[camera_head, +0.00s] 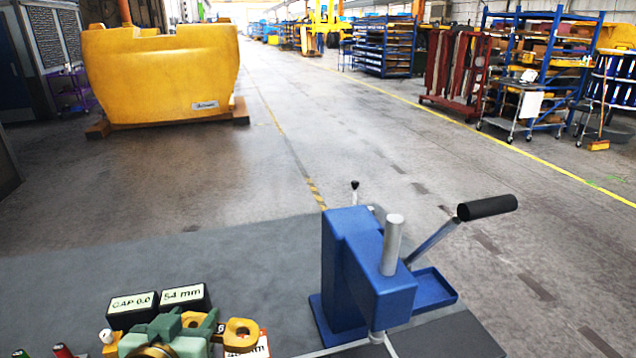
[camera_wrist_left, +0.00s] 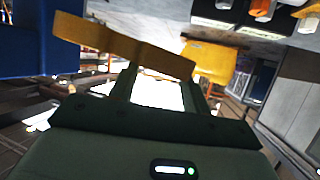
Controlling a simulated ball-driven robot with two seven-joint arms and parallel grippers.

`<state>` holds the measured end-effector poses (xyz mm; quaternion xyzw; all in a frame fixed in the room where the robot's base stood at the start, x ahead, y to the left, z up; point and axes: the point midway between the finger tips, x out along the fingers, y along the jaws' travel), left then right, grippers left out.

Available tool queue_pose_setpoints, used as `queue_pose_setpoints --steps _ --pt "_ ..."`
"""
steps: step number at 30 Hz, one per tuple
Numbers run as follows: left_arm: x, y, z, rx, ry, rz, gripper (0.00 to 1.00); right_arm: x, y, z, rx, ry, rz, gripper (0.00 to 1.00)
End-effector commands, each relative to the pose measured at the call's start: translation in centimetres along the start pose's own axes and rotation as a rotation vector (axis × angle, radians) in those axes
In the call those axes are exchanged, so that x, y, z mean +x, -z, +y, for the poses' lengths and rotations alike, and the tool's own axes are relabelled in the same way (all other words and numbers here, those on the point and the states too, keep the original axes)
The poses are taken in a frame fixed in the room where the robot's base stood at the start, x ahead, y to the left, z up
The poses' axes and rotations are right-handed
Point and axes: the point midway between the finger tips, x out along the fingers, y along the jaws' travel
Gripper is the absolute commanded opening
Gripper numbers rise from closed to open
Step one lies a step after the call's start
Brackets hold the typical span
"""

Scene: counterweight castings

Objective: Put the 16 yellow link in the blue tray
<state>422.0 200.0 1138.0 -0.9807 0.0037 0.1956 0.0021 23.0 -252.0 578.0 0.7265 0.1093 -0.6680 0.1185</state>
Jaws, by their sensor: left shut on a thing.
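My left gripper (camera_head: 205,328), with a green body, is low at the left of the head view. It is shut on a yellow link (camera_head: 238,323), whose round, holed end shows at the gripper's right. In the left wrist view, the yellow link (camera_wrist_left: 125,46) crosses in front of the fingers as a long bar. Its number cannot be read on it. The blue tray (camera_head: 436,286) is a shallow shelf at the right foot of the blue press, well to the right of the gripper. The tray looks empty, though the press hides part of it. My right gripper is in neither view.
The blue press (camera_head: 350,265) has a grey post and a black-handled lever (camera_head: 487,207) reaching above the tray. Black labelled blocks (camera_head: 184,297) stand behind the gripper. An orange-and-white label (camera_head: 262,346) lies beside the link.

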Motion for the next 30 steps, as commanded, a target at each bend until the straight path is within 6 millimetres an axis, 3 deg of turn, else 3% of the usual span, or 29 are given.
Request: queue_pose_setpoints --steps 1,4,23,26,30 --pt "0.8 -0.5 -0.4 -0.002 0.004 0.004 0.01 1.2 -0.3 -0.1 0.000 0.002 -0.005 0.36" --pt "1.1 -0.3 -0.7 -0.004 0.006 0.004 0.01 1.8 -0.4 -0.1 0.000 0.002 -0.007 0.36" --pt "1.2 0.0 -0.6 -0.005 0.006 0.003 0.01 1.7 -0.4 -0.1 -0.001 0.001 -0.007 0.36" --pt "0.9 0.1 -0.6 -0.005 0.006 0.002 0.01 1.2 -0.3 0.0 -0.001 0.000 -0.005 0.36" --pt "-0.8 0.8 0.4 -0.004 -0.006 0.001 0.01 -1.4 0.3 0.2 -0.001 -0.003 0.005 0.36"
